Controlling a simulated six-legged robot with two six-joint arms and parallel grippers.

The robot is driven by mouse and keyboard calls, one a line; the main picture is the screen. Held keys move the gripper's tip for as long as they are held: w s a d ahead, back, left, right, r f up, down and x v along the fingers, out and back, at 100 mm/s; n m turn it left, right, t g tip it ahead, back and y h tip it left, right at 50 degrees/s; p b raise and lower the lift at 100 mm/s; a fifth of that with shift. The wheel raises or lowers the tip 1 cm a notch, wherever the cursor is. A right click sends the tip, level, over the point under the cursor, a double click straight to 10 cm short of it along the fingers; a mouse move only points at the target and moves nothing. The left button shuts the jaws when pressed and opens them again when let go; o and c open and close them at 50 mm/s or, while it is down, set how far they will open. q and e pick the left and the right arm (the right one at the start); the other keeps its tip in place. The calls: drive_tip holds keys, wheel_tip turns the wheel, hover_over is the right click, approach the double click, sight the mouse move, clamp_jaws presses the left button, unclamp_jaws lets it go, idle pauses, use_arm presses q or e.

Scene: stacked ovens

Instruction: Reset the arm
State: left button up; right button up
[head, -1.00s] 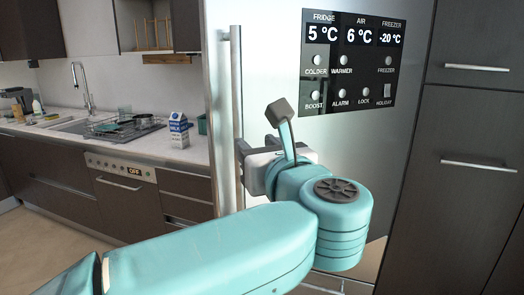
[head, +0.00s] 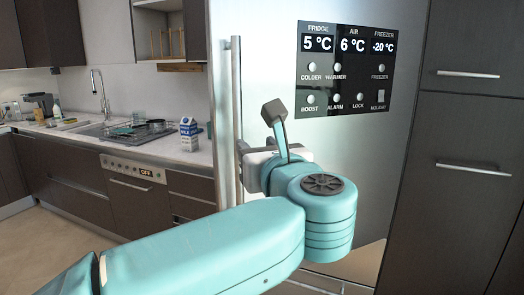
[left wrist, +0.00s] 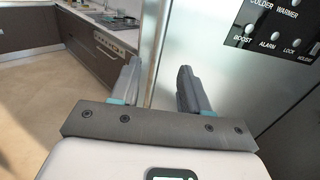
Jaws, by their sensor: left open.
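My left arm (head: 210,245) reaches in from the left in the head view, bent at its teal joint. My left gripper (head: 243,150) is in front of the steel fridge door, near its vertical handle (head: 237,110). In the head view the fingers are mostly hidden behind the wrist. My right gripper is not in view.
A fridge control panel (head: 345,70) is on the door. Dark cabinets (head: 465,150) stand on the right. On the left a counter (head: 190,157) carries a milk carton (head: 188,134), a sink (head: 100,130) and a dish rack (head: 140,128). The floor (head: 50,245) at lower left is clear.

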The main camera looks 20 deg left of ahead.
use_arm(q)
drive_tip(key=shift+w, duration=0.1)
idle(0.3)
drive_tip(key=w+d+f+m+t+h+p, duration=0.1)
drive_tip(key=w+f+m+h+p, duration=0.1)
drive_tip(key=w+f+m, duration=0.5)
drive_tip(key=w+d+f+m+t+h+p, duration=0.1)
drive_tip(key=w+f+m+h, duration=0.2)
drive_tip(key=f+m, duration=0.7)
drive_tip(key=s+f+m+g+h+p, duration=0.15)
drive_tip(key=f+m, duration=0.35)
drive_tip(key=f, duration=0.6)
drive_tip(key=s+f+m+g+h+p, duration=0.1)
drive_tip(key=s+f+m+g+h, duration=0.3)
drive_tip(key=f, duration=0.6)
drive_tip(key=s+f+m+g+h+p, duration=0.1)
drive_tip(key=s+f+m+g, duration=0.1)
drive_tip(key=s+f+m, duration=0.5)
drive_tip(key=s+f+m+g+h+p, duration=0.1)
drive_tip(key=s+f+m+g, duration=0.2)
drive_tip(key=f, duration=0.6)
drive_tip(key=s+f+m+g+h, duration=0.1)
drive_tip(key=s+f+m+g, duration=0.1)
drive_tip(key=s, duration=0.8)
drive_tip(key=s+d+f+m+g+h, duration=0.1)
drive_tip(key=s+f+m+g, duration=0.2)
drive_tip(key=s, duration=0.6)
drive_tip(key=shift+s+d+g+p, duration=0.3)
drive_tip(key=shift+s+g+p, duration=0.1)
drive_tip(key=shift+g+p, duration=0.05)
